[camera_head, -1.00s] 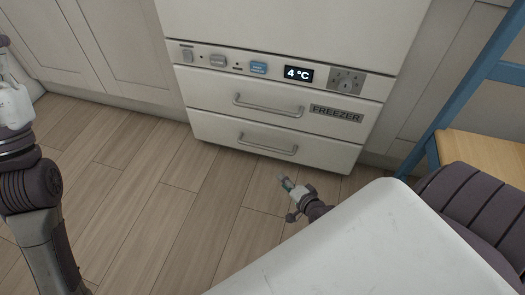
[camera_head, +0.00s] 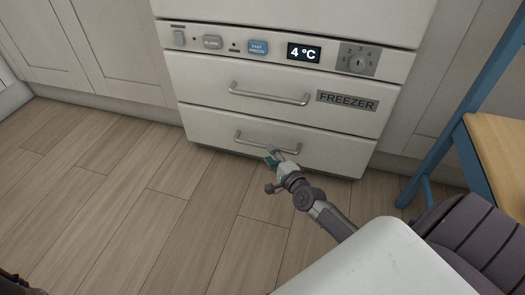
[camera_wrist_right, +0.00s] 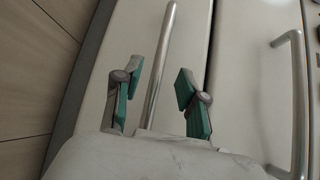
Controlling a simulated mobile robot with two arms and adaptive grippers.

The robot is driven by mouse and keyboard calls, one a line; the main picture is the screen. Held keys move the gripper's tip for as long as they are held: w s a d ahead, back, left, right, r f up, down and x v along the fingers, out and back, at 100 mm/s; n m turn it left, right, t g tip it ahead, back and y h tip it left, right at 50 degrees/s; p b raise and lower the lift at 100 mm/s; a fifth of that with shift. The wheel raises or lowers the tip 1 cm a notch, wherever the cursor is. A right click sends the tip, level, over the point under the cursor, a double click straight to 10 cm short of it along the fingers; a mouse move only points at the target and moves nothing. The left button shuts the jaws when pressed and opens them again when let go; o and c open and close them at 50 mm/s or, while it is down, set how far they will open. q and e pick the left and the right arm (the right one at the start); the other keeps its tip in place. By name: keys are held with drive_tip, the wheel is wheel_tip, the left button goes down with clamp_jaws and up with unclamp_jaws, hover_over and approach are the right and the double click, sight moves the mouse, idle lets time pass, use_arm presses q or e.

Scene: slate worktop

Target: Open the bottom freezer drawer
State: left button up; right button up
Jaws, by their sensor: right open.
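The bottom freezer drawer (camera_head: 220,128) is a white front low on the fridge, and it looks closed, level with the drawer above. Its metal bar handle (camera_head: 250,143) runs across its middle. My right gripper (camera_head: 272,155) is at the right part of this handle. In the right wrist view the open fingers (camera_wrist_right: 158,98) stand on either side of the bar (camera_wrist_right: 161,62), with gaps between the pads and the bar.
The upper freezer drawer (camera_head: 200,88) has its own handle (camera_head: 268,96) and a FREEZER label. A control panel with a 4 °C display (camera_head: 304,53) is above. A blue-framed chair (camera_head: 466,150) stands at the right. The wooden floor (camera_head: 130,190) at the left is clear.

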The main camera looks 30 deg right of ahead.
sight(262, 145)
drive_tip(key=shift+w+d+f+b, duration=0.15)
drive_tip(key=shift+w+b, duration=0.35)
drive_tip(key=shift+w, duration=0.95)
drive_tip(key=shift+w+d+f+b, duration=0.1)
drive_tip(key=shift+w+f+b, duration=0.3)
drive_tip(key=shift+w, duration=1.05)
drive_tip(key=shift+r, duration=0.15)
clamp_jaws()
drive_tip(key=shift+a, duration=0.1)
